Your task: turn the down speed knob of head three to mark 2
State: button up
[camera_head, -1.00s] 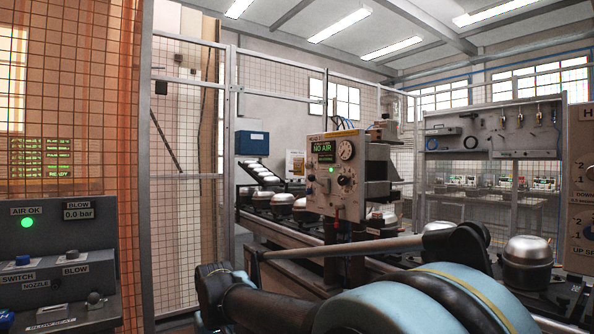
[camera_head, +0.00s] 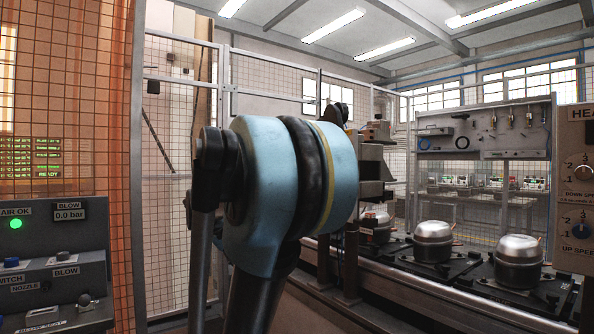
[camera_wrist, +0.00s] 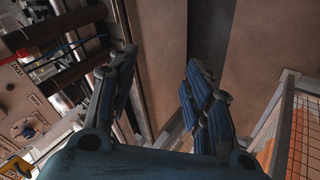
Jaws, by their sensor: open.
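A grey head panel stands cut off at the right edge of the head view; its title starts "HEA" and the number is out of frame. The gripper is not visible in the head view.
Silver-lidded compressors (camera_head: 434,240) stand on a conveyor (camera_head: 400,270) at the right. A control box (camera_head: 55,245) stands at the lower left. Wire fencing (camera_wrist: 300,125) is at the wrist view's right. My blue arm joint blocks the middle of the head view.

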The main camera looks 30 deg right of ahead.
jog(key=w+d+r+m+g+h, duration=0.1)
jog(key=w+d+r+h, duration=0.4)
jog(key=w+d+r, duration=0.7)
jog(key=w+d+r+m+h, duration=0.2)
jog(key=w+d+r+h, duration=0.5)
jog(key=w+r, duration=0.8)
jog(key=d+r+y, duration=0.1)
jog(key=d, duration=1.5)
jog(key=shift+s+d+r, duration=0.15)
jog(key=shift+d+r, duration=0.15)
jog(key=shift+d, duration=0.05)
jog(key=shift+c, duration=0.2)
